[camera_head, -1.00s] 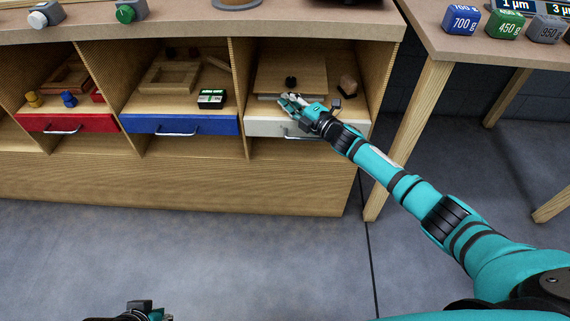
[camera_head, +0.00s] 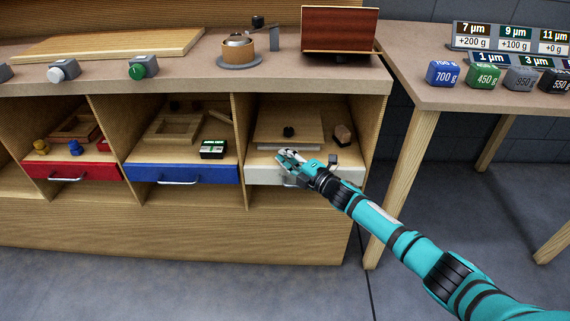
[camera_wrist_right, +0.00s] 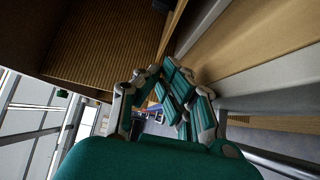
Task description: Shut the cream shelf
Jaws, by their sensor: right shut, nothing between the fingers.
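The cream shelf (camera_head: 335,176) is the right-hand one in the wooden cabinet. Its cream front carries a metal handle, which the gripper partly covers. My left gripper is not in view.
The blue-fronted shelf (camera_head: 182,173) and red-fronted shelf (camera_head: 88,171) stand to the left. The cabinet's worktop (camera_head: 180,82) overhangs above. A second table (camera_head: 480,97) with labelled blocks stands at the right. The grey floor in front is open.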

